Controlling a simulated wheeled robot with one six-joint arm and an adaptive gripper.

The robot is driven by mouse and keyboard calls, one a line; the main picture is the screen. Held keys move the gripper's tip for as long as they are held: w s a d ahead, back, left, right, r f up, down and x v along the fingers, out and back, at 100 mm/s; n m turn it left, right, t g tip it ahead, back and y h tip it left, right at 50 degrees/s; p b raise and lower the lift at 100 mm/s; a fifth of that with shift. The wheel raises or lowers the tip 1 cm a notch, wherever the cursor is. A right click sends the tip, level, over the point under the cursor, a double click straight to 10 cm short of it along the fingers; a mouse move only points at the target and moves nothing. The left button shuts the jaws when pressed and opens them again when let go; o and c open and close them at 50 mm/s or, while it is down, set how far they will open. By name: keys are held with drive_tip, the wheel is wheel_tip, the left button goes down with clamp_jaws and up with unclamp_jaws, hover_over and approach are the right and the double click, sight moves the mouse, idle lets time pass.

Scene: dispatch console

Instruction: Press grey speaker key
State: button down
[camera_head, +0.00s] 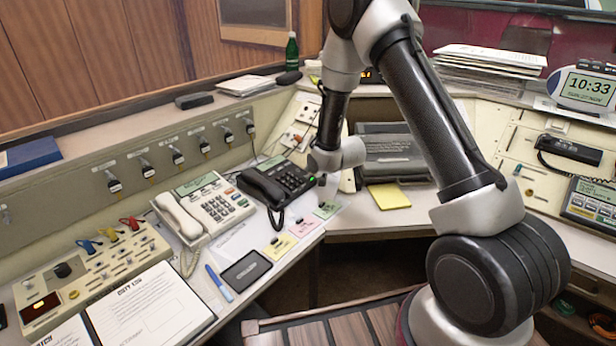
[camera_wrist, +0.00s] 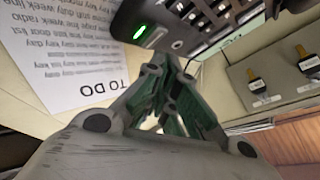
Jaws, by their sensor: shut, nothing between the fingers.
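The black desk phone (camera_head: 278,182) stands on the left desk, its handset on the left side. In the wrist view the phone (camera_wrist: 200,22) shows rows of keys and a lit green strip (camera_wrist: 152,36). A small grey oval (camera_wrist: 177,44) sits beside the strip; I cannot tell for sure that it is the speaker key. My gripper (camera_wrist: 170,88) is shut and empty, its fingertips close to this end of the phone. I cannot tell whether they touch it. In the head view my gripper (camera_head: 322,180) is small, by the phone's right edge.
A white phone (camera_head: 205,208) stands left of the black one. Colored notes (camera_head: 280,245) lie in front. A yellow pad (camera_head: 389,196) and a dark keyboard-like unit (camera_head: 388,150) are to the right. In the wrist view a printed TO DO sheet (camera_wrist: 62,55) lies beside the phone.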

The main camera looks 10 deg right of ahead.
drive_tip(key=shift+f, duration=0.1)
drive_tip(key=shift+f, duration=0.3)
drive_tip(key=shift+a+f, duration=0.1)
drive_tip(key=shift+f, duration=0.25)
idle(0.6)
drive_tip(key=shift+r, duration=0.75)
drive_tip(key=shift+s+d+r, duration=0.15)
drive_tip(key=shift+s+r, duration=0.05)
drive_tip(key=shift+r, duration=1.05)
drive_tip(key=shift+s+d+r, duration=0.15)
drive_tip(key=shift+r, duration=1.1)
